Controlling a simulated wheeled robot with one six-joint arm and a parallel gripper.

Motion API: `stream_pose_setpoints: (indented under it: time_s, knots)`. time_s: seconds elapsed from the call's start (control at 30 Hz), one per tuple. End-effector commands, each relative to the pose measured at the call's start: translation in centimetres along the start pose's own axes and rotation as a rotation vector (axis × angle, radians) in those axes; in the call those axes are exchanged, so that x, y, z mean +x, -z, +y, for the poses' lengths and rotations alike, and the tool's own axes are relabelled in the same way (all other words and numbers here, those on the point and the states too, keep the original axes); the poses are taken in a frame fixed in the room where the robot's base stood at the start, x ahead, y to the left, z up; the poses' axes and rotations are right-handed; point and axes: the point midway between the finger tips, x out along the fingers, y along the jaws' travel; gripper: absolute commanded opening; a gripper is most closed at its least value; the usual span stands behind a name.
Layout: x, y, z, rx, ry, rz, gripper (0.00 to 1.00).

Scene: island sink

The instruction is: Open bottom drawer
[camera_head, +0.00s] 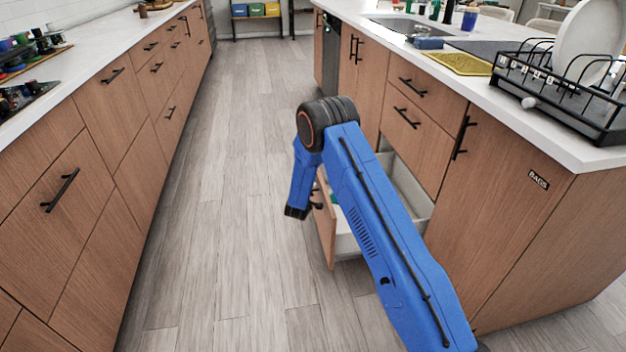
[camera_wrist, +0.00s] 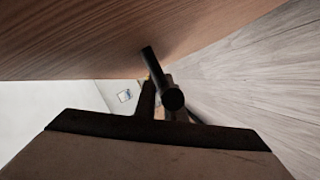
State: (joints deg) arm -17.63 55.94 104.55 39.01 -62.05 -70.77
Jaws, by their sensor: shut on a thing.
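The bottom drawer of the island on the right stands pulled out, its wooden front (camera_head: 326,228) out over the floor and its white inside (camera_head: 409,190) showing behind my blue arm. My gripper (camera_head: 317,196) is low at the drawer front, mostly hidden by my arm in the head view. In the wrist view my gripper (camera_wrist: 160,112) is shut on the dark bar handle (camera_wrist: 152,66). The wooden drawer front fills the top of that view. The exact contact of the fingers is dark and hard to see.
Two closed drawers (camera_head: 415,115) sit above the open one, and a tall door (camera_head: 490,185) is to its right. A dish rack (camera_head: 560,95) stands on the island counter. Closed cabinets (camera_head: 75,190) line the left. The wooden floor (camera_head: 225,200) between is clear.

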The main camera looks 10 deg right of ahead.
Motion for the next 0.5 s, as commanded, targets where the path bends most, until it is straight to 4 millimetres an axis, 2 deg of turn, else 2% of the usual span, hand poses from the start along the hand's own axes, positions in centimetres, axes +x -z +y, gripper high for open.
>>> stream_pose_setpoints:
  time_s: [0.37,0.4,0.5]
  knots:
    - [-0.05,0.04,-0.14,0.0,0.001,-0.001,0.0]
    - [-0.05,0.04,-0.13,0.0,0.001,-0.001,0.17]
    - [-0.04,0.06,-0.12,0.0,0.001,-0.001,0.17]
